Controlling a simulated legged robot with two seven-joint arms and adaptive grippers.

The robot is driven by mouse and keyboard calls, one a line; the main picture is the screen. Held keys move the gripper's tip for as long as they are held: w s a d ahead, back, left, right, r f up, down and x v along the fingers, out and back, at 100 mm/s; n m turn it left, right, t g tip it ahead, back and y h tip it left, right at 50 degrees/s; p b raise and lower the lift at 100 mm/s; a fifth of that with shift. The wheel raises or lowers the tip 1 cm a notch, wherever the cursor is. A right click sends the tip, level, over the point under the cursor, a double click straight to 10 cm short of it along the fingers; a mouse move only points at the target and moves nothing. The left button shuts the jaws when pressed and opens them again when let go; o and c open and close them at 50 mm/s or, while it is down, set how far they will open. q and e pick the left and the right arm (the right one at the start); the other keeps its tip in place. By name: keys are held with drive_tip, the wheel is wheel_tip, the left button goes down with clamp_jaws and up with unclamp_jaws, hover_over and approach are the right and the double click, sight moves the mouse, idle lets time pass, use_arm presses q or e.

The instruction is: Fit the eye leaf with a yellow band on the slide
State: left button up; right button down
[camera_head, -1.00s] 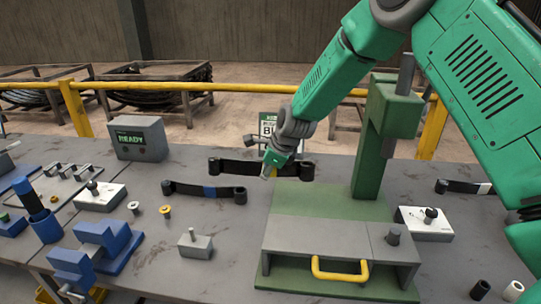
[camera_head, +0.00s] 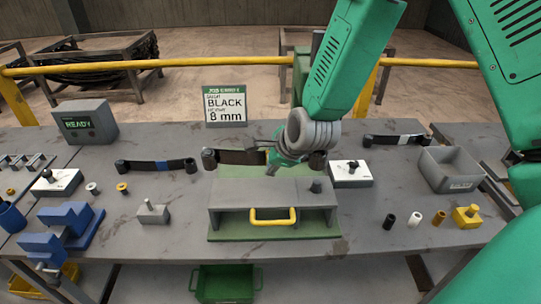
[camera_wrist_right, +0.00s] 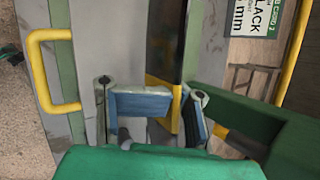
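The black eye leaf (camera_head: 237,157) is held level in the air behind the slide fixture's front, an eye at each end. My arm hides much of the green press column. My left gripper is out of view.
A blue-banded leaf (camera_head: 160,165) lies left, and a white-banded leaf (camera_head: 395,140) at the back right. A white block with a knob (camera_head: 351,172), a grey bin (camera_head: 450,168) and small bushings stand right. A blue vise (camera_head: 62,230) and a sign (camera_head: 224,105) are also present.

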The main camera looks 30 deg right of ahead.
drive_tip(key=f, duration=0.1)
drive_tip(key=f+b, duration=0.1)
drive_tip(key=f, duration=0.1)
drive_tip(key=shift+w+d+f+g, duration=0.1)
drive_tip(key=shift+d+f+g, duration=0.1)
drive_tip(key=shift+g, duration=0.1)
drive_tip(key=shift+a+f+b, duration=0.15)
drive_tip(key=shift+f+b, duration=0.25)
drive_tip(key=shift+f, duration=0.05)
drive_tip(key=shift+d+f, duration=0.35)
drive_tip(key=shift+d, duration=0.05)
drive_tip(key=shift+d+f, duration=0.2)
drive_tip(key=shift+d, duration=0.4)
drive_tip(key=shift+a+r, duration=0.1)
drive_tip(key=shift+a, duration=0.45)
drive_tip(key=shift+a+r, duration=0.1)
drive_tip(key=shift+a, duration=0.2)
drive_tip(key=shift+d+f+y, duration=0.2)
drive_tip(key=shift+d+y, duration=0.2)
drive_tip(key=shift+d, duration=0.7)
drive_tip(key=shift+a+r, duration=0.1)
drive_tip(key=shift+a, duration=0.35)
drive_tip(key=shift+a+r, duration=0.1)
drive_tip(key=shift+a, duration=0.2)
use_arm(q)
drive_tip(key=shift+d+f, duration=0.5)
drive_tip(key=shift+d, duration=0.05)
use_arm(e)
drive_tip(key=shift+d+f, duration=0.2)
drive_tip(key=shift+d, duration=0.4)
